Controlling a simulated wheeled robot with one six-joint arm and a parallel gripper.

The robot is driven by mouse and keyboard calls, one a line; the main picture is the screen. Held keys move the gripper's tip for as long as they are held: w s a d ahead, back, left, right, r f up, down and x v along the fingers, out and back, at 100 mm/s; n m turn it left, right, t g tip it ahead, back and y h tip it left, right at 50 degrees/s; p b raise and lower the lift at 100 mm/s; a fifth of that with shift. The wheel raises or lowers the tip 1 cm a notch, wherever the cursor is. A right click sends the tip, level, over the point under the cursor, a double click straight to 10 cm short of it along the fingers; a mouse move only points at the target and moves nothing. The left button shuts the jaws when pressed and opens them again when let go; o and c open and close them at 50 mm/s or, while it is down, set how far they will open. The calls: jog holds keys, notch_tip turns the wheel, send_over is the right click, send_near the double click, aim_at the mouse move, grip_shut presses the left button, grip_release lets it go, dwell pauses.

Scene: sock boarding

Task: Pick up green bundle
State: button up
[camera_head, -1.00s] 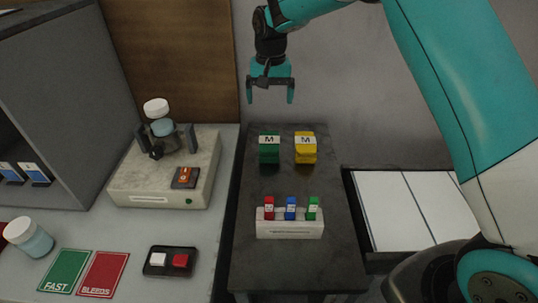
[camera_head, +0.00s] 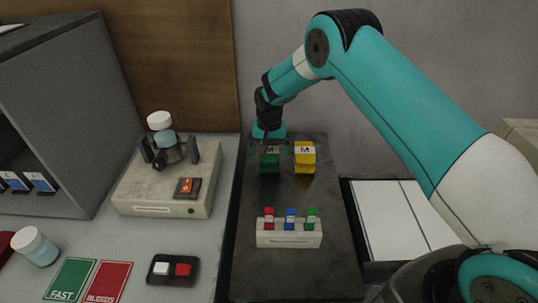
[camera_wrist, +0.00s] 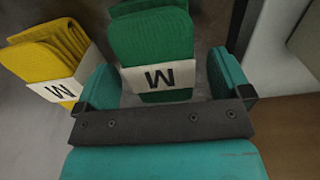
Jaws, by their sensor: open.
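The green bundle (camera_head: 269,164) stands on the dark table, with a white band marked M. In the wrist view the green bundle (camera_wrist: 155,48) shows large, its band between my fingers. My gripper (camera_head: 268,146) is right at the bundle from above, open. In the wrist view my gripper (camera_wrist: 163,88) has one finger on each side of the bundle, with a visible gap at the right; contact on the left cannot be told. The yellow bundle (camera_head: 305,166), also banded M, stands just to the right of the green one in the head view.
The yellow bundle (camera_wrist: 50,50) is close beside one finger in the wrist view. A white holder (camera_head: 289,239) with red, blue and green tabs stands nearer on the dark table (camera_head: 285,275). A white-panelled tray (camera_head: 395,220) is at the right; a grey counter with a device is at the left.

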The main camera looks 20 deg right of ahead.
aim_at(269, 149)
jog(key=shift+f+p, duration=0.35)
jog(key=shift+f, duration=1.5)
jog(key=c, duration=1.1)
jog(key=shift+o, duration=0.2)
jog(key=shift+r, duration=0.15)
